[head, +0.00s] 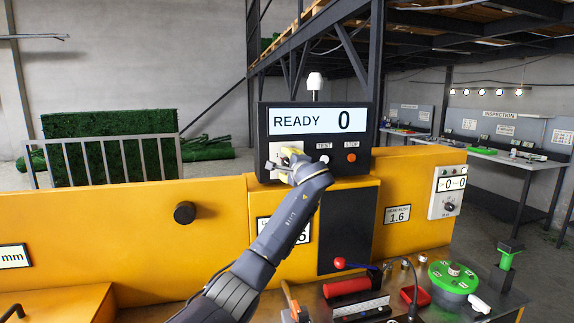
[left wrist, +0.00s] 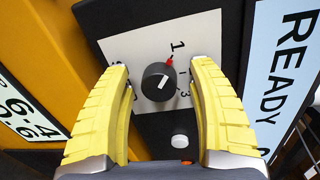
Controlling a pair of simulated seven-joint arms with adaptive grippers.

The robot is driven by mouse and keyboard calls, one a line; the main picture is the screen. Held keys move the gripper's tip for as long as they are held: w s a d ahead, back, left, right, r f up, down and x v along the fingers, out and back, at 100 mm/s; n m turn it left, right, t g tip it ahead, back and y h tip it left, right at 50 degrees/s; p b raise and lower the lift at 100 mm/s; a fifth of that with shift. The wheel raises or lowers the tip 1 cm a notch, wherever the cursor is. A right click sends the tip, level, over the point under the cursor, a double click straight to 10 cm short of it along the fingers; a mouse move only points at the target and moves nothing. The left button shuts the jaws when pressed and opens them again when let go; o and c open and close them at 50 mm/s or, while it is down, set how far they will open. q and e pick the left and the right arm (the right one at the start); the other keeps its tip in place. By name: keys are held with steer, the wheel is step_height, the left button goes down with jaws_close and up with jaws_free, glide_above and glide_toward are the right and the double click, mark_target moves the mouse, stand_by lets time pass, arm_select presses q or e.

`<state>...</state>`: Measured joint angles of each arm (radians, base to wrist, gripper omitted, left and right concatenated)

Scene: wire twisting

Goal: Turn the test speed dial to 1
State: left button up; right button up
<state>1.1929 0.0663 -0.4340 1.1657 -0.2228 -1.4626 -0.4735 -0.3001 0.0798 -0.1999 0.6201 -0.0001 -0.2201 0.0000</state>
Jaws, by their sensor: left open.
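The test speed dial (left wrist: 158,82) is a round black knob on a white plate (left wrist: 125,45), seen in the left wrist view. A red mark at its edge lies beside the printed 1, and the white line on the knob slants up toward that side. A 3 shows to the lower right; the marks at left are partly hidden by a finger. My left gripper (left wrist: 160,70) is open, its yellow fingers on either side of the dial with gaps showing. In the head view the left gripper (head: 288,160) covers the dial in front of the panel. My right gripper is out of view.
The black panel has a display (head: 318,120) reading READY 0, a white TEST button (head: 324,159) and an orange STOP button (head: 351,157). A black knob (head: 184,213) juts from the yellow housing. A red-handled tool (head: 347,286) and green-topped fixture (head: 454,276) stand at lower right.

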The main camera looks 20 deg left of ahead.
arm_select(q)
steer(key=shift+d, duration=0.1)
steer(key=shift+s+d, duration=0.1)
steer(key=shift+d, duration=0.05)
steer(key=f+v, duration=0.1)
steer(key=v, duration=1)
steer(key=shift+s+r, duration=0.35)
steer(key=shift+r, duration=0.1)
